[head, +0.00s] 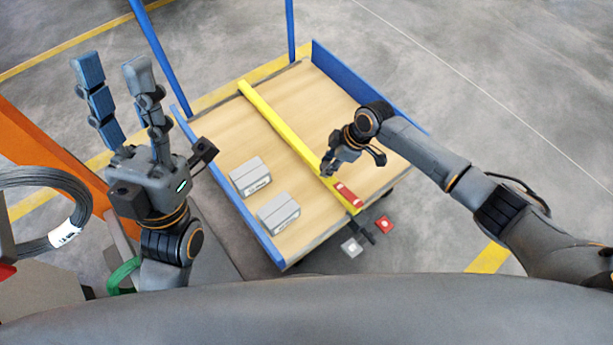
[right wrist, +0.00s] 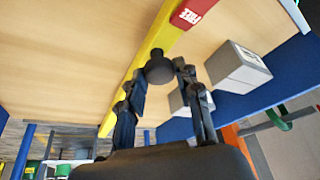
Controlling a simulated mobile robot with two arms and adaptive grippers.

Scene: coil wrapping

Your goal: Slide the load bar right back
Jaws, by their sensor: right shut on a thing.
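The yellow load bar (head: 285,135) lies across the wooden deck of a blue-edged cart (head: 221,135), with a red label (head: 347,194) near its near end. In the right wrist view, the load bar (right wrist: 125,105) carries a black knob (right wrist: 159,68) and its red label reads "FREE". My right gripper (head: 329,166) is over the near part of the bar; in the wrist view its fingers (right wrist: 161,75) are on either side of the knob, shut on it. My left gripper (head: 113,66) is open and empty, fingers pointing up, left of the cart.
Two grey boxes (head: 250,176) (head: 278,212) sit on the deck left of the bar. The deck right of the bar is bare beneath my right arm. A red pedal (head: 384,225) and a pale pedal (head: 351,247) are below the near end. A wire coil (head: 80,205) hangs at far left.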

